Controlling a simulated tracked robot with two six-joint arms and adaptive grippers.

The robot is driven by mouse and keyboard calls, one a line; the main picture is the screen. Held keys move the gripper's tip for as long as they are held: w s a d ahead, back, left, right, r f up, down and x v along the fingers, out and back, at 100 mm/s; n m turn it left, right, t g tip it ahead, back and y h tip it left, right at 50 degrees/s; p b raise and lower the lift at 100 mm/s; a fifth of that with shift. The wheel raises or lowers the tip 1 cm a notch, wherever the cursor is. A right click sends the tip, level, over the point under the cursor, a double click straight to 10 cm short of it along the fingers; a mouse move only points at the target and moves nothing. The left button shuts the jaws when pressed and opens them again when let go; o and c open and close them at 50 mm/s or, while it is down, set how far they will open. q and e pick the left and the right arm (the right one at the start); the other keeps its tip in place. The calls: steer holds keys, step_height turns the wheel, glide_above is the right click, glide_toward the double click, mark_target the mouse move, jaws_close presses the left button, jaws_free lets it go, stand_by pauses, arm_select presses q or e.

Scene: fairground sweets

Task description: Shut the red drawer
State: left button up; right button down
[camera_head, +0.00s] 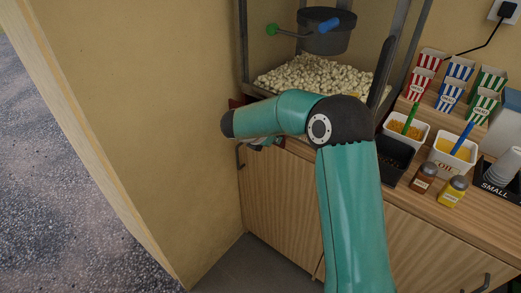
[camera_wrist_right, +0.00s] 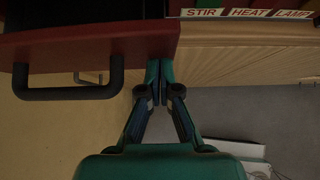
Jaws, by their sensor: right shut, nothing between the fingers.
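The red drawer (camera_wrist_right: 110,45) fills the upper left of the right wrist view, with a dark bar handle (camera_wrist_right: 70,93) on its front. A dark space shows behind its front, and it sticks out from the labelled panel, so it looks pulled out. In the head view only a small bit of red (camera_head: 236,102) shows; my right arm hides most of the drawer. My right gripper (camera_wrist_right: 160,70) is shut and empty, with its fingertips close by the drawer's right end, right of the handle. I cannot tell if they touch. In the head view it is mostly hidden under my wrist (camera_head: 262,143). My left gripper is not in view.
A strip labelled STIR, HEAT, LAMP (camera_wrist_right: 245,13) lies right of the drawer. Popcorn (camera_head: 310,76) fills the machine above. Sauce tubs (camera_head: 452,157), jars (camera_head: 424,178) and striped boxes (camera_head: 452,95) stand on the counter at right. A wall (camera_head: 150,120) is close on the left.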

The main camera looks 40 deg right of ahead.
steer(key=d, duration=0.3)
steer(key=w+d, duration=0.1)
steer(key=d, duration=0.1)
steer(key=shift+d+p, duration=0.3)
steer(key=shift+p, duration=0.1)
steer(key=shift+d, duration=0.25)
steer(key=shift+d+r, duration=0.15)
steer(key=shift+r, duration=0.1)
